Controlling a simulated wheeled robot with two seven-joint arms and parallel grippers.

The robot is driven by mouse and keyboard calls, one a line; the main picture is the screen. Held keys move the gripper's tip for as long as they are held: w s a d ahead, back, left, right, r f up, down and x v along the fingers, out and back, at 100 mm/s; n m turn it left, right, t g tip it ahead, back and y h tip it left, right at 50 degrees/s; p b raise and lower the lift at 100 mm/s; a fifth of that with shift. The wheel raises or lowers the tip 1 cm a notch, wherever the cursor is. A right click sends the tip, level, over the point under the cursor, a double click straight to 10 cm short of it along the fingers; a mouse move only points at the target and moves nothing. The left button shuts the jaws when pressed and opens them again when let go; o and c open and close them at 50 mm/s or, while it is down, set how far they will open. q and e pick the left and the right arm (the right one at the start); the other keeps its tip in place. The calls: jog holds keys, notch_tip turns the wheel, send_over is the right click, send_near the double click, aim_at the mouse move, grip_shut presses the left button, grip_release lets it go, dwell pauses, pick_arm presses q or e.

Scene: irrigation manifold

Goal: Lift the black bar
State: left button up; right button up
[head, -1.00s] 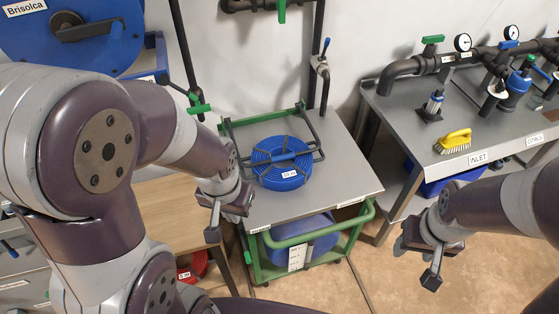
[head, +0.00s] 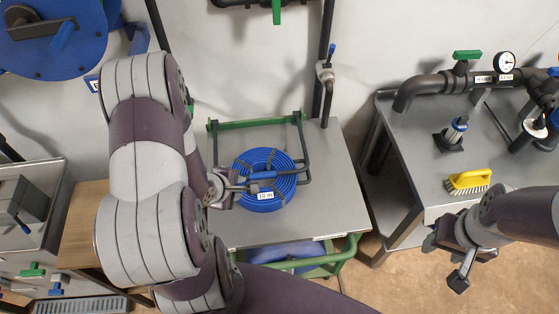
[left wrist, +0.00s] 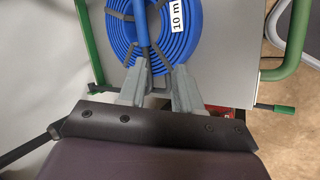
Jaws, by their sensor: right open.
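The black bar (head: 305,160) is a bent frame hinged at the green rail at the back of the cart top. It lies low across a coil of blue hose (head: 267,203) labelled 10 m and has a blue grip (head: 262,175) on its front part. My left gripper (head: 237,187) is at the left end of that front part. My right gripper (head: 458,265) is open and empty, off to the right.
The grey cart top (head: 330,215) has clear room right of the coil. A green rail (head: 255,123) stands behind it. A steel bench (head: 405,160) at right carries a yellow brush (head: 468,181) and pipework. A blue reel (head: 50,40) hangs upper left.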

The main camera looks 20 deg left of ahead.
aim_at(259, 176)
pick_arm(q)
jog(key=w+f+n, duration=0.1)
jog(key=w+f, duration=0.1)
jog(key=w, duration=0.1)
jog(key=w+f+n+b, duration=0.1)
jog(key=w+f, duration=0.1)
jog(key=f, duration=0.1)
jog(key=w+f+n+t+b, duration=0.1)
jog(key=w+f, duration=0.1)
jog(key=w, duration=0.1)
jog(key=shift+w+d+f, duration=0.2)
jog(key=shift+w+d, duration=0.1)
jog(key=shift+w, duration=0.05)
jog(key=shift+w+f, duration=0.1)
jog(key=shift+f, duration=0.1)
jog(key=shift+w+f, duration=0.2)
jog(key=shift+w, duration=0.15)
jog(key=shift+s, duration=0.1)
grip_shut()
pick_arm(e)
jog(key=shift+s+a+f, duration=0.1)
jog(key=shift+s+f, duration=0.1)
jog(key=shift+f, duration=0.3)
jog(key=shift+s+a+f, duration=0.1)
jog(key=shift+s+f, duration=0.05)
jog(key=shift+f, duration=0.3)
